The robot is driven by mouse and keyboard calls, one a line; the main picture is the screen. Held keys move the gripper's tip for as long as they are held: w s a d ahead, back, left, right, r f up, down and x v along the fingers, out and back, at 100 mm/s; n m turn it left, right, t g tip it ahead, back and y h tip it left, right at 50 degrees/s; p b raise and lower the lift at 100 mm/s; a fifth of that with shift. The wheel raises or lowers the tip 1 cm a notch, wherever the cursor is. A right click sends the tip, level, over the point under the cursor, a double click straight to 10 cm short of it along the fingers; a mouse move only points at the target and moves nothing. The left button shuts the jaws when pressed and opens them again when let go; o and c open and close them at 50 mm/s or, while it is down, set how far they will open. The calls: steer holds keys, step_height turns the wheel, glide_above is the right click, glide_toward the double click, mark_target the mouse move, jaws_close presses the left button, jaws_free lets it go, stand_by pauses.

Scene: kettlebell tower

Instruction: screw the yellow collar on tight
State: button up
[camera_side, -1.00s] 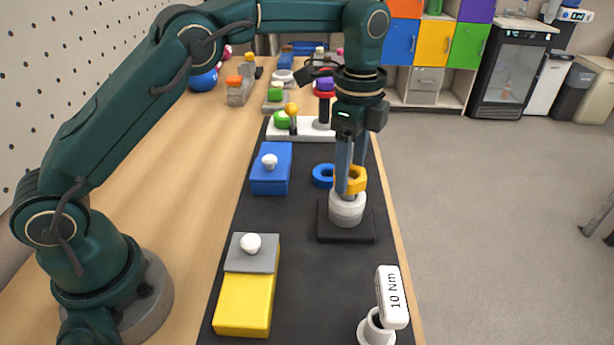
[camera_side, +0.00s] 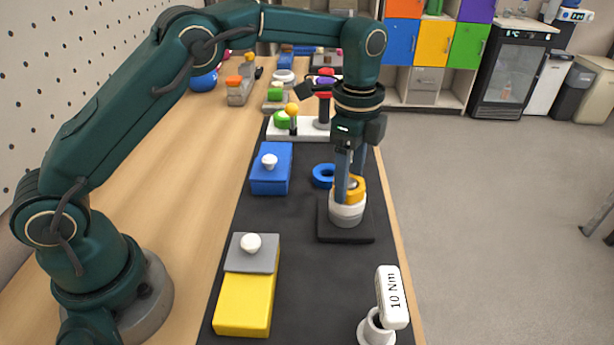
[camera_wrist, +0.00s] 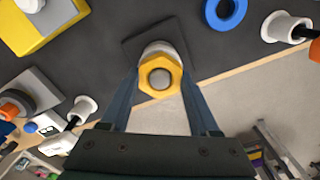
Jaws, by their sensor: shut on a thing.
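The yellow collar (camera_side: 357,190) sits low against the pale round base (camera_side: 347,214) on a dark square plate (camera_side: 345,236). In the wrist view the collar (camera_wrist: 148,83) is a hexagonal ring around a grey post end (camera_wrist: 160,78). My gripper (camera_side: 348,196) points down and is shut on the collar, one finger on each side. In the wrist view its fingers come up from the lower left and lower right of the collar. The collar's thread and underside are hidden, so how tightly it sits cannot be told.
A blue ring (camera_side: 322,176) lies just behind the plate. A blue box (camera_side: 271,179) and a yellow block with a grey top (camera_side: 244,304) stand to the left. The dark mat between is clear.

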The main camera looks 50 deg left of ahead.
steer(key=shift+f, duration=0.15)
steer(key=o, duration=1.5)
steer(key=shift+o, duration=0.2)
steer(key=shift+r, duration=2.5)
